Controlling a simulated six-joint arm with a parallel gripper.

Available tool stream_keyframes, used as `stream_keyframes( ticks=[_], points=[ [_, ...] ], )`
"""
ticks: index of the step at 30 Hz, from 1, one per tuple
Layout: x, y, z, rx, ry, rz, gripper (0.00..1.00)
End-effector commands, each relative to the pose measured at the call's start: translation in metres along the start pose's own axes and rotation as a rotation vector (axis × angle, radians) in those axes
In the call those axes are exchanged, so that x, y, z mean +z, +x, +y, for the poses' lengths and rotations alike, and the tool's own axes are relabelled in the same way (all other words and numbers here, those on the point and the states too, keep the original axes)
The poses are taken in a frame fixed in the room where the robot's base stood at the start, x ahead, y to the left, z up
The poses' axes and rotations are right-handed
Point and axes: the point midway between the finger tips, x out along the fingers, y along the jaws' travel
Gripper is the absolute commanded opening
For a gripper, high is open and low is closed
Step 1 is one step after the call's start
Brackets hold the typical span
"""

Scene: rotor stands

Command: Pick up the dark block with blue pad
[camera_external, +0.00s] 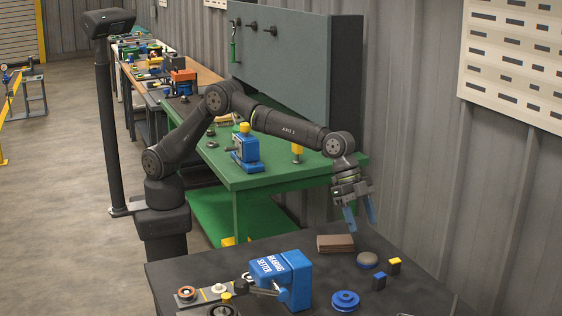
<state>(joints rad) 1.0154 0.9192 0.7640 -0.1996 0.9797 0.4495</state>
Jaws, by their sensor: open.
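The small dark block with blue pad (379,282) stands on the dark table at the right, its blue face showing. My gripper (362,224) points downward above the table, its two blue fingers apart and nothing between them. In the picture it is above and slightly left of the block, clear of it. A similar small dark block with a yellow pad (394,266) stands just behind and to the right of it.
A grey-brown round disc (367,260) lies close behind the block, and a blue ring-shaped part (345,300) lies in front-left. A brown block (335,243) lies farther back. The blue bearing seater (283,278) stands left. The dark table (415,292) is bare at the right.

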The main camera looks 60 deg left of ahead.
Motion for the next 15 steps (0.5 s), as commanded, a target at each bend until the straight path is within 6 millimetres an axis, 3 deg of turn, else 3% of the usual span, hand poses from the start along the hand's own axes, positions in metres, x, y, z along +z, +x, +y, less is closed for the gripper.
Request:
stream_keyframes(
  ticks=[5,15],
  points=[
    [-0.005,0.018,0.008,0.011,-0.025,0.007,0.56],
    [-0.004,0.082,0.008,0.010,-0.022,0.007,0.56]
  ],
)
